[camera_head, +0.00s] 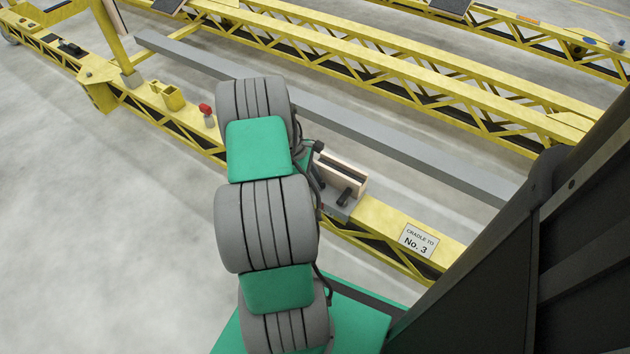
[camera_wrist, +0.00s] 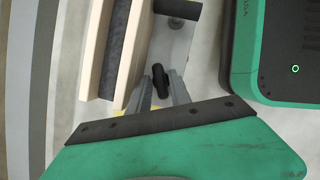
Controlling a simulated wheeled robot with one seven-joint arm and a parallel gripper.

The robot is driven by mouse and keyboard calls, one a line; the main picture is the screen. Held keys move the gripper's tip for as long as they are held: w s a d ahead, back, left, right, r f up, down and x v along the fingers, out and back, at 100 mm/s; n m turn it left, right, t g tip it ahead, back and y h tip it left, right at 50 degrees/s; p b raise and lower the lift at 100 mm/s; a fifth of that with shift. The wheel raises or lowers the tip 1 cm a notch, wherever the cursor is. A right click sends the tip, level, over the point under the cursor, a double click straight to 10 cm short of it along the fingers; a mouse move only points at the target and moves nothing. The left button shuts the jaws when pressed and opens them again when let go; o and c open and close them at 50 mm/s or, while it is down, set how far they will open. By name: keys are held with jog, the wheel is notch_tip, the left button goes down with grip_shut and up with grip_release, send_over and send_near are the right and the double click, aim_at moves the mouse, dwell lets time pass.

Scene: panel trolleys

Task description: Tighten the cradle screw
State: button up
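The cradle is a slot between two pale wooden boards with dark lining, seen in the head view (camera_head: 343,170) and at the upper left of the wrist view (camera_wrist: 92,60). The cradle screw has a short black bar handle (camera_wrist: 161,82) over a grey plate beside the boards. My gripper (camera_wrist: 158,79) points at this handle. Its two grey fingers stand apart, with the handle between their tips and a gap showing, so I see no grip. Contact cannot be told. In the head view my arm hides the gripper.
A second black handle (camera_wrist: 178,8) sits further along the plate. The cradle stands on a yellow truss rail with a label (camera_head: 418,241) reading "CRADLE TO No. 3". A long grey bar (camera_head: 400,145) runs behind it. A red knob (camera_head: 206,110) stands on the rail left of my arm.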

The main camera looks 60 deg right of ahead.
jog(key=shift+c, duration=0.6)
grip_shut()
jog(key=shift+r+m+p, duration=0.2)
jog(key=shift+m+p, duration=0.4)
jog(key=shift+m+y+p, duration=0.35)
jog(key=shift+m+y, duration=0.15)
jog(key=shift+m, duration=0.1)
jog(key=shift+d+f+m+y, duration=0.15)
jog(key=shift+m+y, duration=0.25)
jog(key=shift+m, duration=0.8)
jog(key=shift+o, duration=0.6)
grip_release()
